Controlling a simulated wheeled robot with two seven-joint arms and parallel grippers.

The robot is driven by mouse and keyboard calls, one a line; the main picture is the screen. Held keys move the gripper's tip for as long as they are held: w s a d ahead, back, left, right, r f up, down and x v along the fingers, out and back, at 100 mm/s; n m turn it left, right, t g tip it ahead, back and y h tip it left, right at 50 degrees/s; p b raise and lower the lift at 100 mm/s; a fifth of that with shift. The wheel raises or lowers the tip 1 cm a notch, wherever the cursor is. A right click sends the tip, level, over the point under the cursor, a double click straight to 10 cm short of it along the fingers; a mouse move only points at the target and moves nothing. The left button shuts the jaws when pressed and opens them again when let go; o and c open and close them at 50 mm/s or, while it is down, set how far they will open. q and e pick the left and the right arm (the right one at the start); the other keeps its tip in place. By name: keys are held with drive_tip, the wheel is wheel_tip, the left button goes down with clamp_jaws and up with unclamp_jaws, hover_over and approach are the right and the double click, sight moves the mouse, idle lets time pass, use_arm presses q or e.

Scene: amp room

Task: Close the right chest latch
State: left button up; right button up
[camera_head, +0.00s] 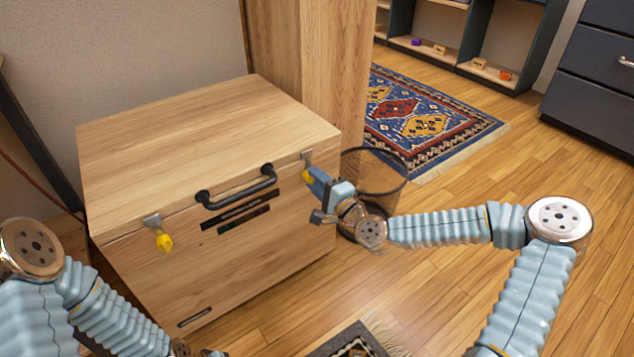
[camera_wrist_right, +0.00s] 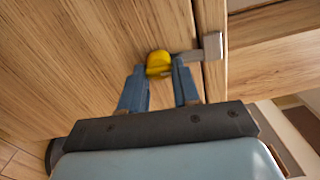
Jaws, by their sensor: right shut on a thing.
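The wooden chest (camera_head: 255,262) stands with its lid (camera_head: 205,135) down. The right latch has a metal bracket (camera_head: 307,155) at the lid edge and a yellow knob (camera_head: 306,176) below it. My right gripper (camera_head: 311,181) is at this knob. In the right wrist view the yellow knob (camera_wrist_right: 158,62) sits at the fingertips, which are shut on it, and a grey metal arm runs from it toward the bracket (camera_wrist_right: 212,46). The left latch (camera_head: 164,241) hangs down with its yellow knob on the front. Only a bit of my left gripper (camera_head: 213,353) shows at the bottom edge; its fingers are hidden.
A black handle (camera_head: 238,188) sticks out of the chest front between the latches. A dark wire bin (camera_head: 374,172) stands right of the chest, close behind my right wrist. A patterned rug (camera_head: 420,118) and shelves lie farther back. Wood floor is open at right.

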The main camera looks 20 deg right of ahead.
use_arm(q)
drive_tip(key=shift+f, duration=0.1)
use_arm(e)
drive_tip(key=shift+n, duration=0.6)
drive_tip(key=o, duration=1.1)
drive_tip(key=shift+c, duration=0.2)
